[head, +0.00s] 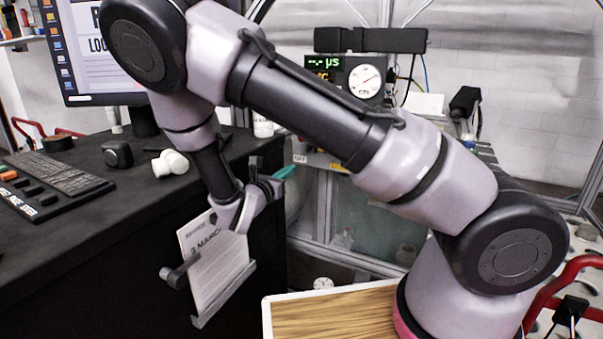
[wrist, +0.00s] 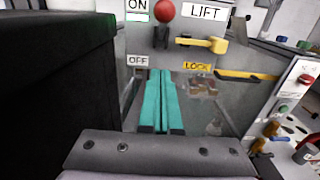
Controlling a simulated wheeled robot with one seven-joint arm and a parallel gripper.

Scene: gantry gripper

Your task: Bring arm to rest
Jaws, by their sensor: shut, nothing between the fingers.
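My gripper (head: 289,170) is at the end of my bent arm, past the right edge of the black desk (head: 95,235). In the wrist view its two teal fingers (wrist: 160,73) lie side by side, closed and empty. They point toward a grey panel (wrist: 150,25) with ON, OFF, LIFT and LOCK labels. A red ball knob (wrist: 165,11) and a yellow lever (wrist: 203,43) are on the panel, beyond the fingertips. I cannot tell how far the tips are from the panel.
A black wall fills the wrist view's left side (wrist: 50,90). A printed card (head: 212,262) in a grey holder shows below my wrist. A monitor (head: 95,50) and keyboard (head: 60,172) are on the desk. A wood-topped surface (head: 330,315) lies by my arm's base. A dial gauge (head: 364,81) is behind.

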